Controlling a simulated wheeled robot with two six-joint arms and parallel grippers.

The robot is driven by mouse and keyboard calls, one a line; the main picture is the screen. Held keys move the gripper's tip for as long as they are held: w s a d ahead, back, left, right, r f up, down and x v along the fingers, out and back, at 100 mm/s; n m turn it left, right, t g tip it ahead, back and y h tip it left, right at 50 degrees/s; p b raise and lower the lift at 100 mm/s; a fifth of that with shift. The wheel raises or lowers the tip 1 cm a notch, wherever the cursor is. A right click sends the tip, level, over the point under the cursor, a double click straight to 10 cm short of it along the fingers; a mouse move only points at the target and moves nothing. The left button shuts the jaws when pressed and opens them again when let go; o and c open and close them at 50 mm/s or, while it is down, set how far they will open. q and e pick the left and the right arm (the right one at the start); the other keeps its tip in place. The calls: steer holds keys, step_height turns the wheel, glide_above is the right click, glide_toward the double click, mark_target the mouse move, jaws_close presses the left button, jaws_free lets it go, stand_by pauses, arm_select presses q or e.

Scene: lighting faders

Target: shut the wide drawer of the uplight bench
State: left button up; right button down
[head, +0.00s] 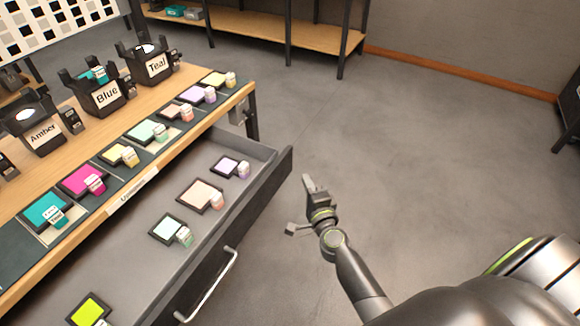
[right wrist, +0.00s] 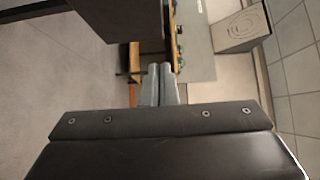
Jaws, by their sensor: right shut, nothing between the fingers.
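The wide drawer (head: 262,208) of the uplight bench (head: 115,140) stands pulled out in the head view. Its dark front carries a pale bar handle (head: 213,287). Inside lie several framed colour swatches with small tagged bottles, such as a peach one (head: 200,195) and a lime one (head: 89,309). My right gripper (head: 308,181) is shut and empty, just right of the drawer front's far end and apart from it in the picture. Its closed fingers also show in the right wrist view (right wrist: 160,72). My left gripper is not in view.
On the bench top stand black lamp holders labelled Amber (head: 42,136), Blue (head: 106,96) and Teal (head: 157,66), with a row of swatches along the front edge. A wooden shelf (head: 270,32) stands at the back wall. The grey floor right of the drawer is clear.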

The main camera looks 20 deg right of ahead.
mark_target(286, 158)
steer(key=w, duration=0.4)
steer(key=w+a, duration=0.1)
steer(key=w, duration=0.1)
steer(key=shift+w+f+b, duration=0.1)
steer(key=shift+w+b, duration=0.3)
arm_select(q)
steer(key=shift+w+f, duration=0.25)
arm_select(e)
steer(key=shift+w+a, duration=0.3)
steer(key=shift+w, duration=0.15)
